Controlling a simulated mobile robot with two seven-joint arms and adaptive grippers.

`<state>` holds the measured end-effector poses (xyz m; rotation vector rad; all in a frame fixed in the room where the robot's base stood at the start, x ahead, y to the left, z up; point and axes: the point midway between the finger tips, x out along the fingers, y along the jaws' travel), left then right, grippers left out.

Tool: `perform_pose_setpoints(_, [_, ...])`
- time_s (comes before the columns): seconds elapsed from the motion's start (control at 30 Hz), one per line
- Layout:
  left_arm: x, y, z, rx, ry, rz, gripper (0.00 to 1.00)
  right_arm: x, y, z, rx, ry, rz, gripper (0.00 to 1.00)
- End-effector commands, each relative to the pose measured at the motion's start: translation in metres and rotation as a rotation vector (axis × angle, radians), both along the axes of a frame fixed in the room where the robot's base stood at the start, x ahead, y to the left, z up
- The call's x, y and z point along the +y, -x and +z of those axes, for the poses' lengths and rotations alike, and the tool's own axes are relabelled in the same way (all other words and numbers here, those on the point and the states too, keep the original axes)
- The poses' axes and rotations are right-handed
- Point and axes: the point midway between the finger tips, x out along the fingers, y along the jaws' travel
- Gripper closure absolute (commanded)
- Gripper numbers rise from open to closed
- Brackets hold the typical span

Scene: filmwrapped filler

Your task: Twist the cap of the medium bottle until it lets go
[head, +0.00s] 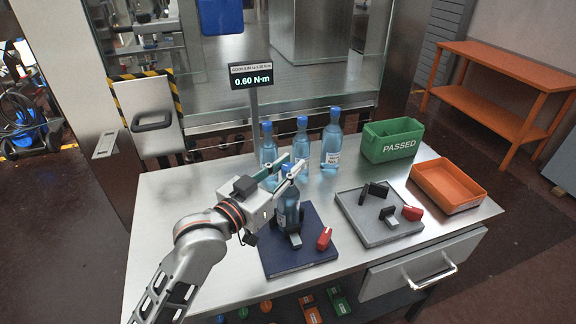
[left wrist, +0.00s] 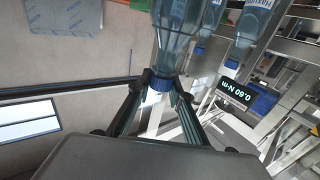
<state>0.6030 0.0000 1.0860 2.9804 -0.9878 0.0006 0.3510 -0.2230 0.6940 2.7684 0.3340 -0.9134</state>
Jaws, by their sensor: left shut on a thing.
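A clear blue bottle (head: 290,207) with a blue cap (head: 286,169) stands upright on the dark blue mat (head: 300,258), between dark blocks of a clamp with a red handle (head: 324,238). My left gripper (head: 292,170) reaches in from the left and is shut on this bottle's cap. In the left wrist view the cap (left wrist: 159,82) sits between the fingertips, and the bottle (left wrist: 178,30) extends beyond it. I cannot tell from its label whether it is the medium one. My right gripper is not in view.
Three more capped bottles (head: 332,145) stand behind. A torque display (head: 252,81) on a post reads 0.60 N·m. A grey tray (head: 375,232) holds another clamp with a red handle. A green PASSED bin (head: 390,146) and an orange bin (head: 448,188) are at the right.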

Motion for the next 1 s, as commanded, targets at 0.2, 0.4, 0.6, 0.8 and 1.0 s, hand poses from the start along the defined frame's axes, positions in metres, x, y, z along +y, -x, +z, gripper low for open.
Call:
perform_pose_setpoints(0.2, [-0.0003,0.0001,0.0002,-0.001,-0.001,0.016,1.0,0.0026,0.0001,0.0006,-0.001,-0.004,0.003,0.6])
perform_pose_setpoints(0.4, [-0.0002,0.0,-0.0001,0.0,-0.001,0.017,1.0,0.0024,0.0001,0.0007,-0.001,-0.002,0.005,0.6])
perform_pose_setpoints(0.6, [-0.0002,0.0,-0.0004,0.0,-0.001,0.017,0.67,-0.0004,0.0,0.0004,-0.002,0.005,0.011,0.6])
perform_pose_setpoints(0.8, [-0.0001,0.0,-0.0005,0.0,-0.002,0.017,0.62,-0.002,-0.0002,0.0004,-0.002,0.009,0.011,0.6])
perform_pose_setpoints(1.0, [0.0012,0.0015,-0.0007,0.0,-0.003,0.017,0.62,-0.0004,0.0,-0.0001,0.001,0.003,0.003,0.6])
